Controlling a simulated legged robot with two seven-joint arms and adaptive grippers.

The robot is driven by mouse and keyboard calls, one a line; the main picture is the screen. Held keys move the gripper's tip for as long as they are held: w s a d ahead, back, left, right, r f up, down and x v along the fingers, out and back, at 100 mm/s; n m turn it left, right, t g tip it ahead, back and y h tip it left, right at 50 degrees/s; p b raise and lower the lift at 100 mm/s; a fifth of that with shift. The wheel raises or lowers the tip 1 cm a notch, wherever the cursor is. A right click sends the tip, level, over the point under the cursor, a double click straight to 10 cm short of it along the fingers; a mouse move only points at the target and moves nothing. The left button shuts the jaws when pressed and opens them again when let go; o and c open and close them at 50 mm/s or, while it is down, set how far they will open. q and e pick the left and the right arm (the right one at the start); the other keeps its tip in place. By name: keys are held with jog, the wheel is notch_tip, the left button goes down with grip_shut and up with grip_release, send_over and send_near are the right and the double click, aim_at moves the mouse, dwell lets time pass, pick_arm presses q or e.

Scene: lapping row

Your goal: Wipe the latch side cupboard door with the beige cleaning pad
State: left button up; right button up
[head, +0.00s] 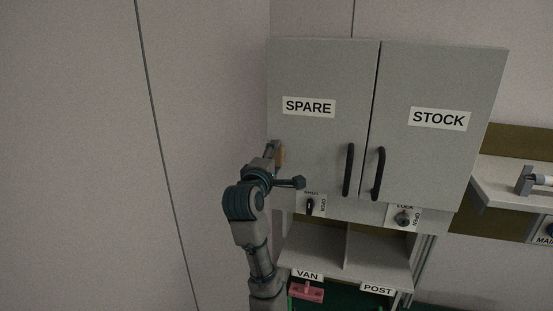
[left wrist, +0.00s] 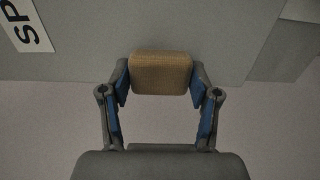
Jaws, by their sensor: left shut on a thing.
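The cupboard has two grey doors, both closed: the SPARE door (head: 322,75) on the left and the STOCK door (head: 440,80) on the right. A small black latch (head: 310,206) marked SHUT and OPEN is below the SPARE door. My left gripper (head: 277,156) is shut on the beige cleaning pad (left wrist: 161,73), at the lower left edge of the SPARE door. In the left wrist view the pad sits between both fingertips and overlaps the door's edge, with part of the SPARE label in the corner. I cannot tell whether the pad touches the door. My right gripper is out of view.
Black handles (head: 348,170) stand out near the doors' meeting edges. A LOCK/OPEN knob (head: 403,218) is under the STOCK door. Open compartments labelled VAN (head: 307,274) and POST (head: 378,289) lie below, with a pink object (head: 306,292). A shelf (head: 510,185) is at right. Bare wall is at left.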

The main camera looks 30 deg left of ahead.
pick_arm(q)
jog(key=shift+v, duration=2.95)
jog(key=shift+d, duration=0.1)
jog(key=v, duration=0.3)
jog(key=shift+b, duration=0.3)
jog(key=shift+w+f, duration=0.1)
jog(key=shift+w, duration=0.05)
